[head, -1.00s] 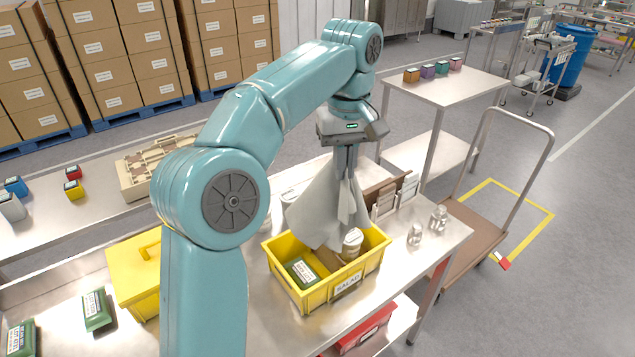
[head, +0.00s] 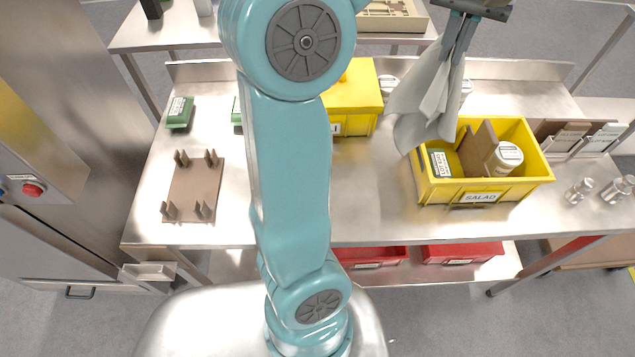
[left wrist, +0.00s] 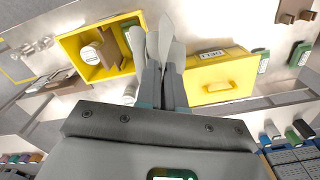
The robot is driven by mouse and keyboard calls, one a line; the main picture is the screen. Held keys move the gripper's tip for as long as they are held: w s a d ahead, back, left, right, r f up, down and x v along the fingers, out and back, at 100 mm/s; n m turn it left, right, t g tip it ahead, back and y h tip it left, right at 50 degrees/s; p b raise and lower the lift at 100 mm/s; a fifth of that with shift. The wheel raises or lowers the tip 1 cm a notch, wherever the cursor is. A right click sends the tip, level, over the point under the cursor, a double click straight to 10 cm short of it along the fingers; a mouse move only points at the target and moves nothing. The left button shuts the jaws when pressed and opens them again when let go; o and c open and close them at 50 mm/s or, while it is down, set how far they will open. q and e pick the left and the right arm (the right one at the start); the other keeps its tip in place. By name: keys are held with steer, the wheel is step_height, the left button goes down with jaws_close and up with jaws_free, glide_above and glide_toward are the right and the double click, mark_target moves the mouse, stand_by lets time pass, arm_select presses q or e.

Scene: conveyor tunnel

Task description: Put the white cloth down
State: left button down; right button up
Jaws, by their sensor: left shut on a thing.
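The white cloth (head: 424,100) hangs in folds from my left gripper (head: 460,32) in the head view. The gripper is shut on the cloth's upper part. The cloth's lower end hangs in front of the left rim of the yellow SALAD bin (head: 488,198); I cannot tell whether it touches. In the left wrist view the cloth (left wrist: 152,48) sticks out beyond the fingers (left wrist: 162,88), between the open bin (left wrist: 118,70) and a closed yellow box (left wrist: 222,76). My right gripper is in neither view.
The SALAD bin holds a green box (head: 440,163), a brown divider and a white-lidded jar (head: 505,157). A brown pegged fixture (head: 193,188) lies at the left of the steel table (head: 375,215). Clear shakers (head: 617,190) stand at right. Bare steel shows between fixture and bin.

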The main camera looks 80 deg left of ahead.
arm_select(q)
steer(key=s+a+f+b, duration=0.3)
steer(key=s+f+b, duration=0.1)
steer(key=s, duration=0.5)
steer(key=s+a+f+b, duration=0.3)
steer(key=s+f+b, duration=0.2)
steer(key=s, duration=0.4)
steer(key=shift+s+a+f+b, duration=0.25)
steer(key=shift+s+b, duration=0.15)
steer(key=shift+b, duration=0.5)
steer(key=w+a+f+m, duration=0.1)
steer(key=w+a+m, duration=0.15)
steer(key=w, duration=0.65)
steer(key=w+a+m, duration=0.2)
steer(key=w+a, duration=0.2)
steer(key=w, duration=0.4)
steer(key=s+d+f, duration=0.3)
steer(key=s+f, duration=0.6)
steer(key=s, duration=0.1)
steer(key=s+d+f, duration=0.4)
steer(key=s+f, duration=0.5)
steer(key=s, duration=0.1)
steer(key=s+d+f, duration=0.4)
steer(key=s+f, duration=0.5)
steer(key=s, duration=0.1)
steer(key=shift+d+f, duration=0.2)
steer(key=shift+f, duration=0.05)
